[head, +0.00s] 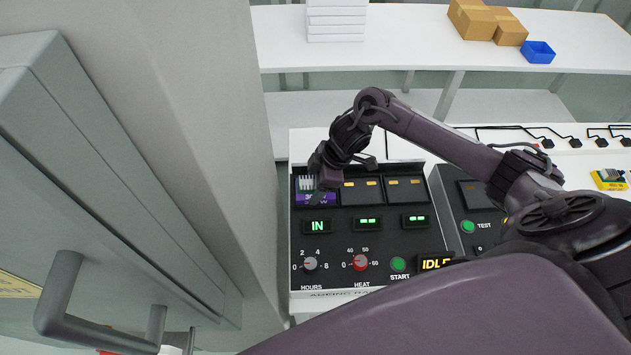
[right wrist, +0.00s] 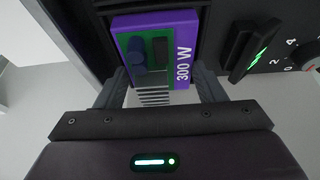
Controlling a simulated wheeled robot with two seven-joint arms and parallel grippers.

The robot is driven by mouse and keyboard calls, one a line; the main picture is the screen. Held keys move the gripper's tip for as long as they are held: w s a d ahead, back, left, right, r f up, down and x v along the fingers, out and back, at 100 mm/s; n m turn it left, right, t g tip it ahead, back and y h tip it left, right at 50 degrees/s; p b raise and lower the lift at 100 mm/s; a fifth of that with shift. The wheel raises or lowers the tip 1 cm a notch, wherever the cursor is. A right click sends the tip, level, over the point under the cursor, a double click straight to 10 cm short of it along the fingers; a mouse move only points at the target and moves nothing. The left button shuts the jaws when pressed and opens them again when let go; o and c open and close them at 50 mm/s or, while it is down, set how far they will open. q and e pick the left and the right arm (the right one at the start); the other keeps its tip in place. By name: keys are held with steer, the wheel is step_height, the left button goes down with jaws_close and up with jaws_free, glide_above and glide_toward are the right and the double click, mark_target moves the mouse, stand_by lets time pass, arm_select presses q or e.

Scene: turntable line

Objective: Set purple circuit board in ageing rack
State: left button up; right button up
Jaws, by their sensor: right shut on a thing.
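The purple circuit board (head: 310,201) sits in the leftmost slot of the ageing rack (head: 337,281) in the head view. In the right wrist view the board (right wrist: 182,40) is purple and green, with "300 W" printed on it, a dark cylinder part and a pale finned part. My right gripper (head: 318,181) is over that slot, its two fingers on either side of the finned end of the board, shut on it. The display below this slot reads "IN" in green. My left gripper is out of view.
Two other rack slots (head: 383,189) stand to the right. The rack front has knobs, a green START button (head: 398,264) and an IDLE display (head: 436,263). A test unit (head: 470,212) adjoins on the right. A large grey cabinet with a handle (head: 62,300) fills the left side.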

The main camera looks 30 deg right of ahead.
stand_by(0.3)
steer(key=o, duration=1.2)
steer(key=shift+d+r, duration=0.1)
steer(key=shift+r, duration=0.05)
steer(key=shift+d+r, duration=0.15)
steer(key=shift+r, duration=0.15)
steer(key=b+v, duration=0.1)
steer(key=v, duration=0.6)
steer(key=shift+s, duration=0.1)
steer(key=shift+s+f, duration=0.1)
